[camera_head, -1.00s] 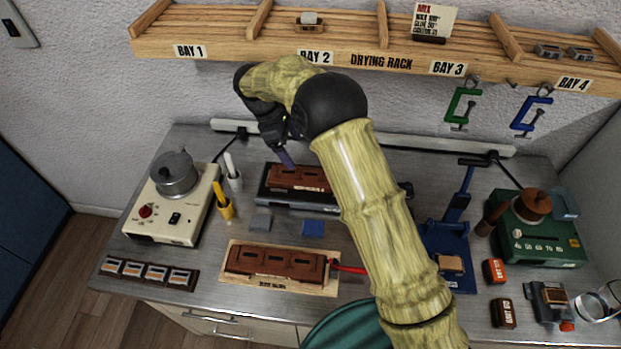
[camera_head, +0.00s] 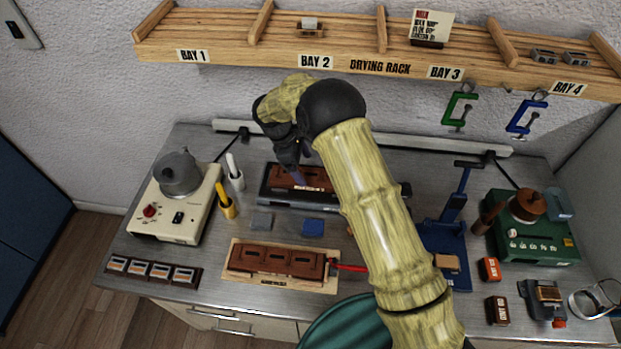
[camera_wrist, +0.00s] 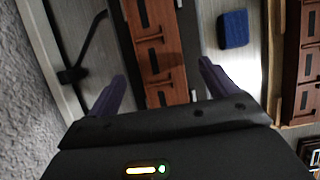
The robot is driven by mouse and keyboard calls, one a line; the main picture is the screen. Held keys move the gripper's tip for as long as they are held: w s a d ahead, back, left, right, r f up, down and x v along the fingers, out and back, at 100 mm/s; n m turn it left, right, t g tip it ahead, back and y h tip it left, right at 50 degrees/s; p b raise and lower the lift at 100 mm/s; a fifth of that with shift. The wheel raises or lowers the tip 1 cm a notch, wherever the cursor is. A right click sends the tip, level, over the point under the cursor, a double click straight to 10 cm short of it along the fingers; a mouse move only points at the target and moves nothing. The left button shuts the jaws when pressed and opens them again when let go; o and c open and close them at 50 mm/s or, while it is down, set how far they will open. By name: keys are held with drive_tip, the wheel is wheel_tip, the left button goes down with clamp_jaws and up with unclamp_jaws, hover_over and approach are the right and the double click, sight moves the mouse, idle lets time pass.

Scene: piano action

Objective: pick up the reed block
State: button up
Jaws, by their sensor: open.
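A red-brown slotted wooden block (camera_head: 285,177), which looks like a reed block, lies in a black tray (camera_head: 268,198) at the back middle of the bench. A similar slotted block (camera_head: 275,260) sits on a pale wooden board (camera_head: 235,276) at the front. My gripper (camera_head: 298,178) is above the back block, pointing down, with its fingers partly hidden. In the wrist view my gripper (camera_wrist: 160,92) is open, one finger on each side of the back block (camera_wrist: 152,45). Nothing is held. I cannot tell whether the fingertips touch the block.
A blue pad (camera_head: 313,227) and a grey pad (camera_head: 262,221) lie between the blocks. A hotplate with a pot (camera_head: 178,175) and two cups holding tools stand left. A blue press (camera_head: 447,235) and a green machine (camera_head: 530,235) stand right. The drying rack (camera_head: 230,38) overhangs the back.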

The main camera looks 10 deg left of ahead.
sight(310, 178)
drive_tip(key=shift+p+x, duration=1.1)
drive_tip(key=shift+x, duration=1.25)
drive_tip(key=c, duration=1.2)
drive_tip(key=shift+b, duration=0.3)
drive_tip(key=shift+c, duration=0.2)
drive_tip(key=shift+s+a+r+b, duration=0.1)
drive_tip(key=shift+s+r+b, duration=0.1)
drive_tip(key=shift+b, duration=0.1)
drive_tip(key=r+b, duration=0.1)
drive_tip(key=r, duration=0.2)
drive_tip(key=r+b, duration=0.2)
drive_tip(key=r, duration=0.1)
drive_tip(key=shift+s+r, duration=0.25)
drive_tip(key=s+d+b, duration=0.1)
drive_tip(key=s+b, duration=0.4)
drive_tip(key=s, duration=1.4)
drive_tip(key=shift+b, duration=0.4)
drive_tip(key=shift+d, duration=0.15)
